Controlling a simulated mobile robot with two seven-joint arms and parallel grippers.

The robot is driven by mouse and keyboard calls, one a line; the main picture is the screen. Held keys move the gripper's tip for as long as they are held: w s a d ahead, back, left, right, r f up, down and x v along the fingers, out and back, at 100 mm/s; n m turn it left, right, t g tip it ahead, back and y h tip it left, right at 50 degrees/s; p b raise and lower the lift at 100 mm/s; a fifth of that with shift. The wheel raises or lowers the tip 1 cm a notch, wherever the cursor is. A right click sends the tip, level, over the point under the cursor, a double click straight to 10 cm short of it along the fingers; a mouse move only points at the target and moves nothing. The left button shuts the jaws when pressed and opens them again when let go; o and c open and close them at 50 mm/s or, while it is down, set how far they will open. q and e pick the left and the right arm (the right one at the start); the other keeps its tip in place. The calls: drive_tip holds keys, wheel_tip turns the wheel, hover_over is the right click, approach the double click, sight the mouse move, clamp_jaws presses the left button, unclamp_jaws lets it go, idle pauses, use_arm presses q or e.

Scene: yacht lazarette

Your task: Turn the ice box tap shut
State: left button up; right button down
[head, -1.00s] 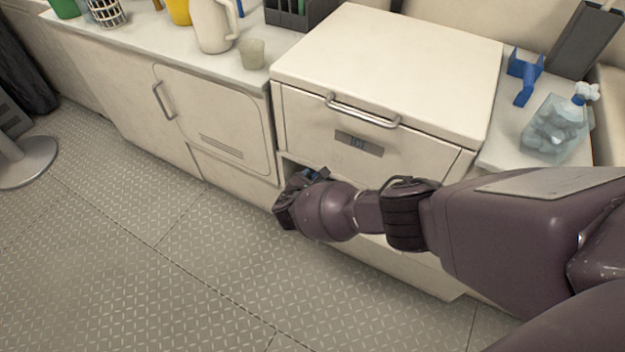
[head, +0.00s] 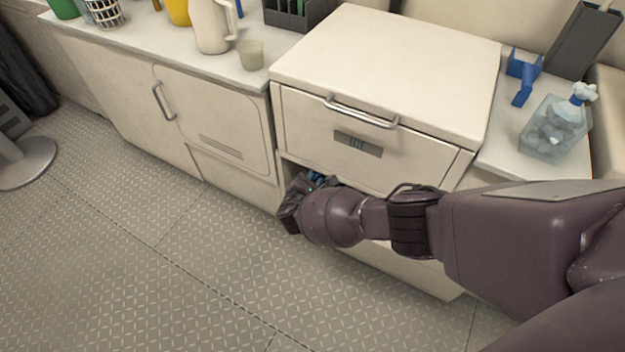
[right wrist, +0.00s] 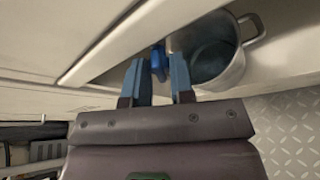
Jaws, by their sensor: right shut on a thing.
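The ice box (head: 390,75) is a cream cabinet with a metal handle and a dark ICE label on its front. My right gripper (head: 316,180) reaches into the open recess below that front. In the right wrist view, a blue tap handle (right wrist: 157,62) sits between the two blue-grey fingers of my right gripper (right wrist: 158,78), which is shut on it. The tap's body and spout are hidden, so I cannot tell how far it is turned. In the head view my arm covers most of the recess. My left gripper is out of view.
A metal pot (right wrist: 232,70) with a side handle stands right beside the fingers in the right wrist view. A cup (head: 250,54) and a jug (head: 211,28) stand on the left counter. The floor in front is clear.

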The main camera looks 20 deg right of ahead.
use_arm(q)
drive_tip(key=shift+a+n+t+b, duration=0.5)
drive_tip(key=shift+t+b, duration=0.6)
drive_tip(key=shift+b, duration=1.35)
use_arm(e)
drive_tip(key=shift+s+f+m+t, duration=0.1)
drive_tip(key=shift+m+t, duration=1.1)
drive_tip(key=shift+m, duration=1.2)
drive_tip(key=shift+f+m+t, duration=0.1)
drive_tip(key=shift+m+t, duration=1.1)
drive_tip(key=shift+m, duration=1.2)
drive_tip(key=shift+y, duration=0.3)
drive_tip(key=c, duration=1)
unclamp_jaws()
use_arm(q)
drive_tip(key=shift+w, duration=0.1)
use_arm(e)
drive_tip(key=shift+r, duration=0.1)
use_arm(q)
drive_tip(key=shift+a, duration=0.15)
